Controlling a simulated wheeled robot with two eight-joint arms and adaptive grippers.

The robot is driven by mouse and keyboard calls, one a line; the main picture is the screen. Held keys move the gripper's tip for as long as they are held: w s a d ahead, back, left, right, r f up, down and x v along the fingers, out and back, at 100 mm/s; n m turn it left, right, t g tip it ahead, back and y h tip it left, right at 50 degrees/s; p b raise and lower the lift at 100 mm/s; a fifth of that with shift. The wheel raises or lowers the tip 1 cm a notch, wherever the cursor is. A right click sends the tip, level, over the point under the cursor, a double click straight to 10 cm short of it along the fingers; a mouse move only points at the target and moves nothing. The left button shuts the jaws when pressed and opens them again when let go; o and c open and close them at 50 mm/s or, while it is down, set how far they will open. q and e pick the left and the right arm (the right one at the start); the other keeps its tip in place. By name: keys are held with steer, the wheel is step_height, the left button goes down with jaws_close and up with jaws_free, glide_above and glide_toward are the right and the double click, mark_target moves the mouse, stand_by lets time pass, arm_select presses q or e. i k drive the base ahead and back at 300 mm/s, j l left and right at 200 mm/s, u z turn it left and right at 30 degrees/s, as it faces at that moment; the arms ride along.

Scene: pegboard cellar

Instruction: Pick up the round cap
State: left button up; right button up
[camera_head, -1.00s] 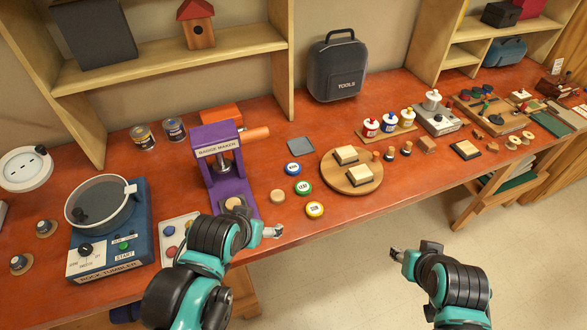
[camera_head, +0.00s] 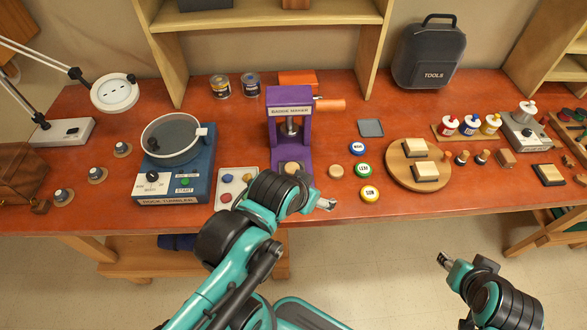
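No single object is clearly marked as the round cap. Round candidates are the grey disc-shaped top of the rock tumbler drum (camera_head: 171,138), a small plain tan disc (camera_head: 336,171), and the MOON (camera_head: 357,148), LEAF (camera_head: 364,170) and SUN (camera_head: 369,193) badges. My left gripper (camera_head: 325,203) is at the table's front edge, just below the tan disc and left of the SUN badge, apart from both. My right gripper (camera_head: 445,261) is out over the floor in front of the table. Both look empty; their finger gaps are too small to judge.
The purple badge maker (camera_head: 290,97) stands behind my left gripper. A white tray of coloured pieces (camera_head: 251,173) is to its left, partly covered by my arm. A round wooden board (camera_head: 399,174) with blocks is right of the badges.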

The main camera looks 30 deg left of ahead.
mark_target(358, 149)
steer(key=i+l+u, duration=0.25)
steer(key=i+l, duration=0.15)
steer(key=l, duration=0.2)
steer(key=i+l+u, duration=0.15)
steer(key=l, duration=0.15)
steer(key=i+l+u, duration=0.15)
steer(key=l, duration=0.2)
steer(key=i+l+u, duration=0.15)
steer(key=l, duration=0.2)
